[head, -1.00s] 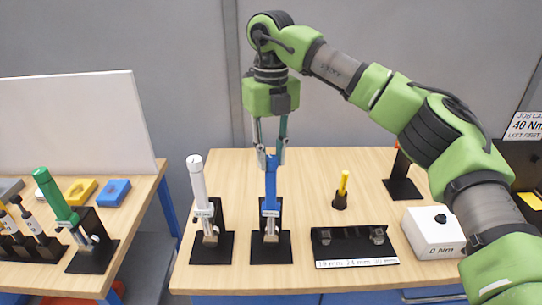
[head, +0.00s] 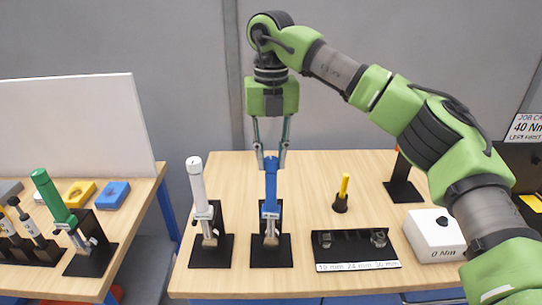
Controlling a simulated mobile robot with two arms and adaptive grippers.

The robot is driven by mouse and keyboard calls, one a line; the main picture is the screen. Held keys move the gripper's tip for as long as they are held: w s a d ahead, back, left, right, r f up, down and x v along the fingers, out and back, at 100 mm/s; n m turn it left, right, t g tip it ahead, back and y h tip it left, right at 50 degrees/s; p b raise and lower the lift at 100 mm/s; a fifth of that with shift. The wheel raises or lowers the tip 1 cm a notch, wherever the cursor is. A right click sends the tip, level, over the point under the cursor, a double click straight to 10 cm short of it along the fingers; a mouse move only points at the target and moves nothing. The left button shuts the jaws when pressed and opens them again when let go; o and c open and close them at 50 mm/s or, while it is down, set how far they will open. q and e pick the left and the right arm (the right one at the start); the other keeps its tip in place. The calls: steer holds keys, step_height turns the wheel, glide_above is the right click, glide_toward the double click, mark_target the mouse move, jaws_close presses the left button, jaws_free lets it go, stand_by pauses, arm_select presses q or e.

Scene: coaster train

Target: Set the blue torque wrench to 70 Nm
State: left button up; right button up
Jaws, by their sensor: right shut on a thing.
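The blue torque wrench (head: 270,192) stands upright in a black stand (head: 271,253) on the right-hand wooden table. A small label on its shaft is too small to read. My right gripper (head: 271,158) points straight down from above, with its fingertips shut on the top end of the blue wrench. My left gripper is not in the head view.
A white wrench (head: 199,190) stands close on the left in its own stand. A socket tray (head: 354,250), a yellow-handled tool (head: 342,194) and a white box reading 0 Nm (head: 433,234) are to the right. A green wrench (head: 54,198) stands on the left table.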

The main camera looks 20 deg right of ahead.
mark_target(272, 159)
stand_by(0.9)
steer(key=o, duration=1.1)
step_height(272, 159, up, 12)
